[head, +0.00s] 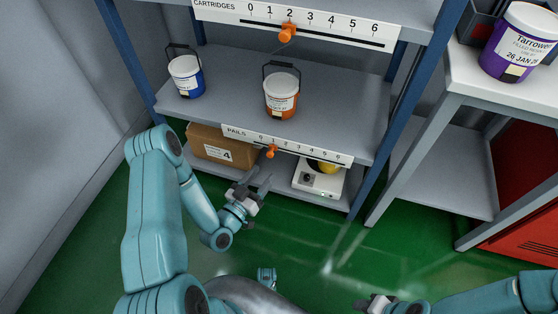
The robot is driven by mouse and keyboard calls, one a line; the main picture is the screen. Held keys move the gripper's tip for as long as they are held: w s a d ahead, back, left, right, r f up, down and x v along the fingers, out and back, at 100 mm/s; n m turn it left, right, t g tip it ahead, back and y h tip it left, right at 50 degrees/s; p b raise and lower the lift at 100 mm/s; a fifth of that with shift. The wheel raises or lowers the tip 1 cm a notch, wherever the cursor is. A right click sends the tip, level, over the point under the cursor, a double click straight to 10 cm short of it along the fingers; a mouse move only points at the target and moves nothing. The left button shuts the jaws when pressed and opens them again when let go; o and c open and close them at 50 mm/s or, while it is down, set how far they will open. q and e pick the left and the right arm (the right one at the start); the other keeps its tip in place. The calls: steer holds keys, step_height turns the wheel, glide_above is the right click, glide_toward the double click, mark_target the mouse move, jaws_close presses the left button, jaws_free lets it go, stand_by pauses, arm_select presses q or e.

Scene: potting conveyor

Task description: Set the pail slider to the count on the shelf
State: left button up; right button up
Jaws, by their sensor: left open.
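The pail slider is an orange knob (271,151) on the white "PAILS" scale strip (236,133) along the front edge of the middle shelf. The knob sits near the 1 mark. Two pails stand on that shelf: a white pail with a blue band (187,77) at left and a white pail with an orange band (281,96) near the middle. My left gripper (260,183) is open and empty, below and slightly left of the knob, apart from it. My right gripper (370,303) is at the bottom edge, far from the strip; its jaws are unclear.
A "CARTRIDGES" strip (225,10) above has its own orange knob (288,32) near 2. The bottom shelf holds a cardboard box (222,146) and a white device (318,180). A purple-banded pail (515,45) stands on the right bench (470,75). Green floor in front is open.

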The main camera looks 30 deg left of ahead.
mark_target(269, 156)
arm_select(q)
steer(key=s+a+f+n+y+b, duration=0.2)
steer(key=s+a+f+b, duration=0.15)
steer(key=f, duration=0.55)
steer(key=shift+g, duration=0.4)
steer(key=w+b, duration=0.1)
steer(key=w, duration=0.4)
steer(key=w+a+b, duration=0.1)
steer(key=w+b, duration=0.1)
steer(key=w, duration=0.4)
steer(key=w+a+b, duration=0.1)
steer(key=w, duration=0.4)
steer(key=shift+w+r, duration=0.35)
steer(key=shift+w, duration=0.05)
jaws_close()
steer(key=shift+d, duration=0.1)
